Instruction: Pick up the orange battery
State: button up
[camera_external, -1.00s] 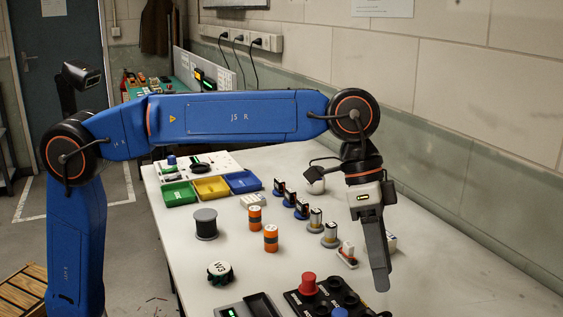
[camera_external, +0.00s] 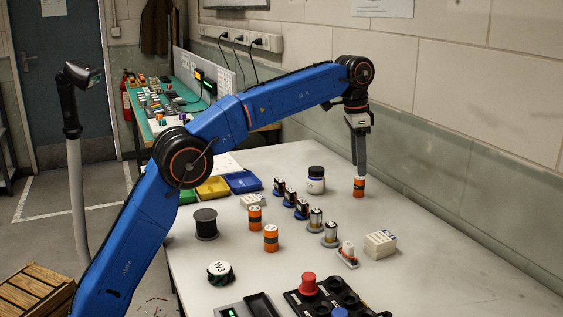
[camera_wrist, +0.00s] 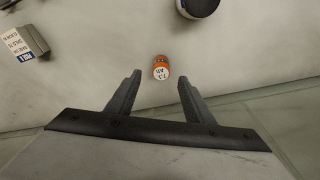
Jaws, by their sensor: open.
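The jaws are open and empty there. Two more orange batteries, one behind (camera_external: 255,218) and one in front (camera_external: 271,238), stand near the middle of the bench.
A dark-lidded white jar (camera_external: 316,182) stands left of the battery under my gripper. Several small parts on blue bases (camera_external: 302,209) run in a row. A white block (camera_external: 380,244) lies nearer. The wall is close on the right. A black spool (camera_external: 206,224) stands left.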

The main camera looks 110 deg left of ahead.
aim_at(359, 178)
jog(key=shift+w+a+f, duration=0.1)
jog(key=shift+f, duration=1.15)
jog(key=shift+w+a+f, duration=0.1)
jog(key=shift+w+f, duration=0.05)
jog(key=shift+f, duration=1.05)
jog(key=shift+w+a+f, duration=0.1)
jog(key=shift+f, duration=1.15)
grip_shut()
